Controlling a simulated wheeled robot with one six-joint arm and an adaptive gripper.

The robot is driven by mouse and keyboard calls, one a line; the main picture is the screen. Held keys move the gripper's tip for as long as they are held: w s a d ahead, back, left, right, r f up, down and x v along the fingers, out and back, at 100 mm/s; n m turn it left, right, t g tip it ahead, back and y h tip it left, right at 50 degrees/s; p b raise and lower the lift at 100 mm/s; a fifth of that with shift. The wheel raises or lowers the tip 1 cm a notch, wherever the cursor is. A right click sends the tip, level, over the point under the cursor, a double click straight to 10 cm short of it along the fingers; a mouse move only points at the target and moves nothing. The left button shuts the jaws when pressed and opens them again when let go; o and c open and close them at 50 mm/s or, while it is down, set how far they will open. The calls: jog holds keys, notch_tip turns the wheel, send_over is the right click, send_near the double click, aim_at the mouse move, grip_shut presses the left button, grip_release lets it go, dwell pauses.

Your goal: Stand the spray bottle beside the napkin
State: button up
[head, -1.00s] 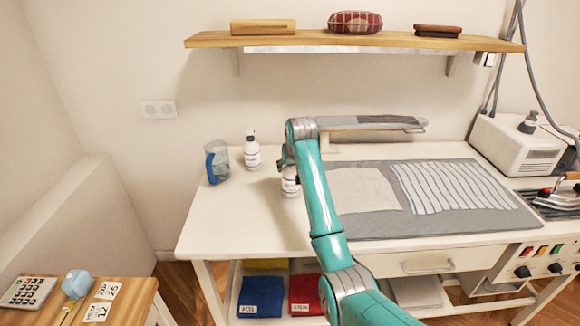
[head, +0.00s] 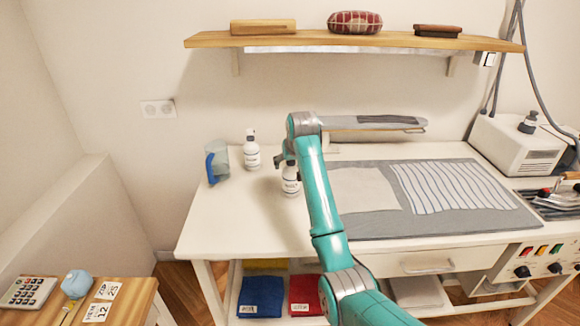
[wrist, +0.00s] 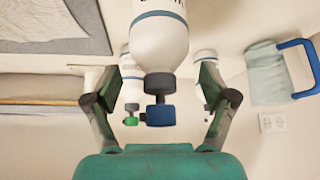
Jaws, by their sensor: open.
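A white spray bottle (head: 290,182) stands on the worktable, partly covered by my arm. My gripper (head: 284,160) is at its top. In the wrist view a white bottle with a blue trigger top (wrist: 160,45) lies between my open fingers (wrist: 160,100); I cannot tell whether they touch it. A bottle with a green nozzle (wrist: 131,95) and another white bottle (wrist: 205,58) show behind it. In the head view one white bottle (head: 252,152) stands further left. A plain pale cloth (head: 363,189) and a striped cloth (head: 440,187) lie on the grey mat; I cannot tell which is the napkin.
A clear jug with a blue handle (head: 217,162) stands at the table's left, near the bottles. A padded pressing arm (head: 375,121) is behind the mat (head: 450,226). A white machine (head: 515,145) and iron (head: 563,193) are at right. The table's front left is bare.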

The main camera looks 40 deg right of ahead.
jog(key=v, duration=0.9)
jog(key=shift+s+r, duration=0.15)
jog(key=shift+r, duration=0.1)
